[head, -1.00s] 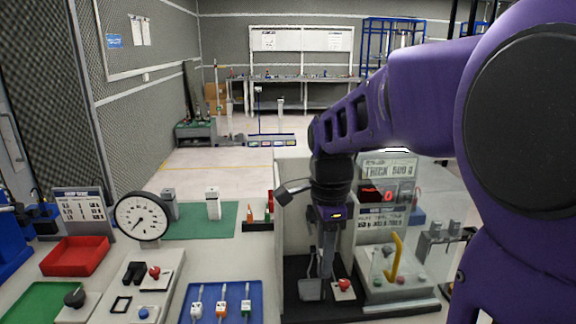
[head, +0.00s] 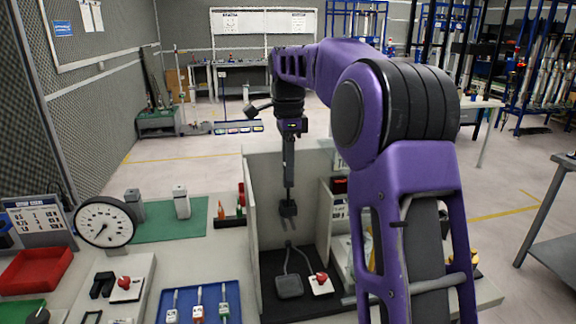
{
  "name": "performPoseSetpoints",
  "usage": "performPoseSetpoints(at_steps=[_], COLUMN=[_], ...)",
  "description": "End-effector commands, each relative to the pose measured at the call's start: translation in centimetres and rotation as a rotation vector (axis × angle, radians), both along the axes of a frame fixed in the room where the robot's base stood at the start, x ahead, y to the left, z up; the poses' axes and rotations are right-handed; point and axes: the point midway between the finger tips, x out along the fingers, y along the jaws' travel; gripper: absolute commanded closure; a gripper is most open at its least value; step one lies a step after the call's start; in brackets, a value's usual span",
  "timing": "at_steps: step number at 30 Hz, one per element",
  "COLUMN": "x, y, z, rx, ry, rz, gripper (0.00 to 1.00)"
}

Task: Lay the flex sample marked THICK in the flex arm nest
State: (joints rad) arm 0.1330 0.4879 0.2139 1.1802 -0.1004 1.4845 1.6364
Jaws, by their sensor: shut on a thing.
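My gripper (head: 288,208) points straight down inside a pale walled bay, above its dark floor. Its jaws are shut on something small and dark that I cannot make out. Below it on the floor stand a grey square pad with thin bent arms (head: 289,286) and a white block with a red knob (head: 321,283). The gripper is well above both, apart from them. I cannot tell which part is the flex arm nest. No THICK marking can be read on any sample now. Three tagged pieces lie in a blue tray (head: 232,288) at the lower middle.
The bay's pale left wall (head: 251,215) stands close beside my gripper. To its left are a green mat (head: 160,228) with two upright grey-white pieces, a round dial (head: 105,222) and a red tray (head: 35,270). My purple arm hides much of the right-hand station.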

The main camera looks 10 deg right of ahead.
Motion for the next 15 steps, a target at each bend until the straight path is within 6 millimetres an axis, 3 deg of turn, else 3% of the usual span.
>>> performPoseSetpoints(at_steps=[7,15], x=[0.0,0.0], y=[0.0,0.0], z=[-0.1,-2.0], rx=[0.0,0.001], ry=[-0.001,-0.001], rz=[0.0,0.0], gripper=[1.0,1.0])
